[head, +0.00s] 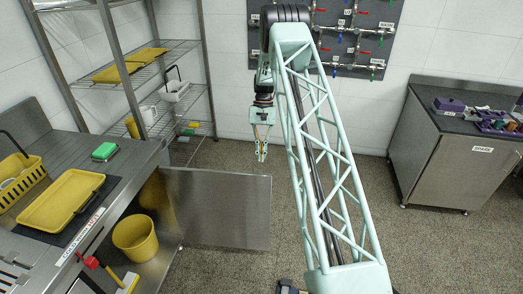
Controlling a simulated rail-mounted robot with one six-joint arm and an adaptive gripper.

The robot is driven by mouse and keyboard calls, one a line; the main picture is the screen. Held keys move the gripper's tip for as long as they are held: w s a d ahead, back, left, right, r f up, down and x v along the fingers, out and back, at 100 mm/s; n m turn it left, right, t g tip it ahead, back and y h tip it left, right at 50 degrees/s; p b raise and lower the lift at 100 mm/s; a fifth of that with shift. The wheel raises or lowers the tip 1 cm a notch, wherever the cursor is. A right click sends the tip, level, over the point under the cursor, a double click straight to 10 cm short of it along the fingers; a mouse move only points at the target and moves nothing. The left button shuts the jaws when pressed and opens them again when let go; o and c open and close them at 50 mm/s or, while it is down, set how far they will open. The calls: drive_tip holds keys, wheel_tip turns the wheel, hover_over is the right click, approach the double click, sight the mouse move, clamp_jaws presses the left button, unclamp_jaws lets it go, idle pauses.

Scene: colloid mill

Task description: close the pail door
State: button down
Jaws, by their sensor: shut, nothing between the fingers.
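The pail door (218,212) is a grey metal panel standing open, jutting out to the right from the left counter's cupboard. Its free edge is at the right. A yellow pail (135,240) sits in the open cupboard below the counter. My gripper (261,157) hangs pointing down near the door's upper free corner, just above its top edge in the picture. It is shut and empty. I cannot tell from this view how far it is from the door or whether it touches it.
The steel counter (60,150) holds a yellow tray (62,200), a yellow basket (20,180) and a green sponge (105,151). A wire shelf rack (185,95) stands behind the door. A cabinet labelled SPARK (465,170) is at right. The middle floor is clear.

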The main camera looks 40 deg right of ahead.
drive_tip(key=shift+s+a+f, duration=0.5)
drive_tip(key=shift+s+a, duration=0.35)
drive_tip(key=shift+s+a+f, duration=0.5)
drive_tip(key=shift+s+a, duration=0.3)
drive_tip(key=shift+s, duration=0.1)
